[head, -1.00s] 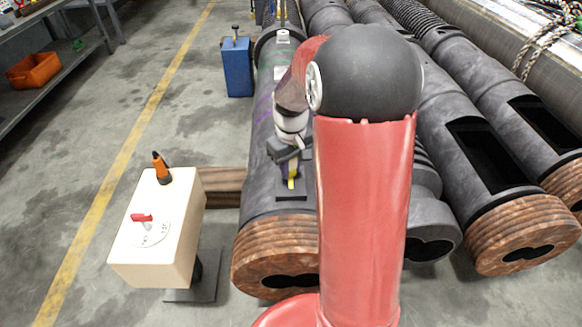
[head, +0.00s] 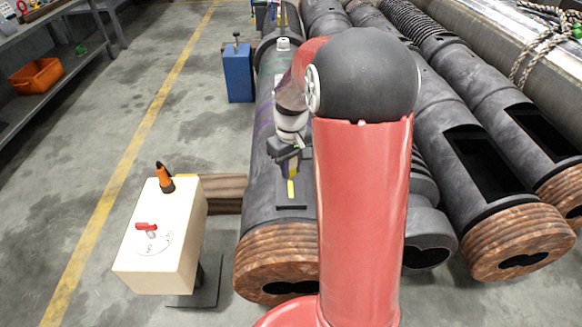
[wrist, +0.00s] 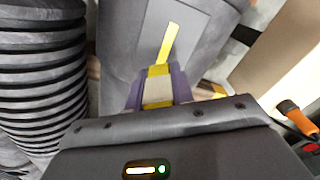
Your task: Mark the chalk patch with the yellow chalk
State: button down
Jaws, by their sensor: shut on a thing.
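My gripper (head: 290,163) is over the near end of the left barrel, its jaws pointing down at the chalk patch. It is shut on the yellow chalk (wrist: 157,72), which shows between the purple fingers in the wrist view. The chalk patch (head: 300,201) is a dark grey rectangle on top of the barrel; it shows in the wrist view as a grey panel (wrist: 195,30). A yellow strip (head: 291,188) shows against the patch just in front of the fingers. I cannot tell if the strip is a drawn mark or the chalk's end, or whether the chalk touches.
A cream box (head: 160,240) with a red lever (head: 146,227) and an orange-black handle (head: 165,178) stands left of the barrel. A blue box (head: 238,72) stands farther back. More barrels (head: 480,150) lie to the right. Floor at left is clear.

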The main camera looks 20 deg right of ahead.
jog(key=shift+r+p, duration=1.8)
jog(key=shift+r, duration=0.75)
